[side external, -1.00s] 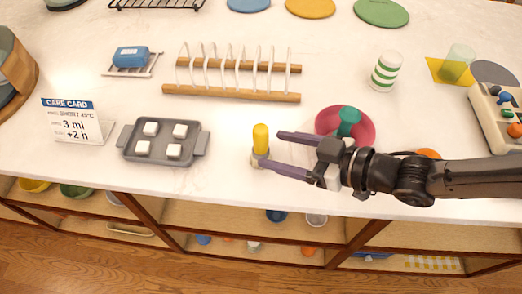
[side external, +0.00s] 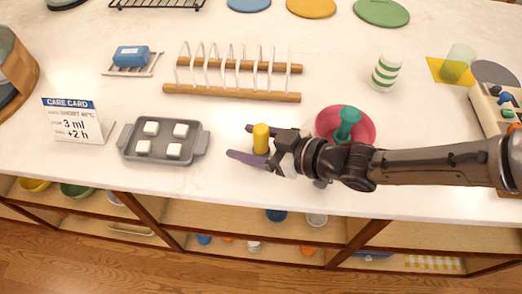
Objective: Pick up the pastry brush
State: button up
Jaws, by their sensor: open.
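A small upright item with a yellow top (side external: 261,139), which looks like the pastry brush, stands on the white counter near its front edge. Its lower part is hidden now by my gripper. My gripper (side external: 246,143) is open, low over the counter and pointing left. One purple-grey finger is on the far side of the yellow item and the other on the near side, with the item between them. I cannot tell whether either finger touches it.
A grey tray (side external: 126,154) with white cubes lies to the left. A wooden rack (side external: 232,94) with white wires stands behind. A pink bowl (side external: 367,117) holding a green item (side external: 347,121) sits just behind my arm. The counter's front edge is close.

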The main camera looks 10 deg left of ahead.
grip_shut()
jog(key=shift+r, duration=0.1)
dwell(0.3)
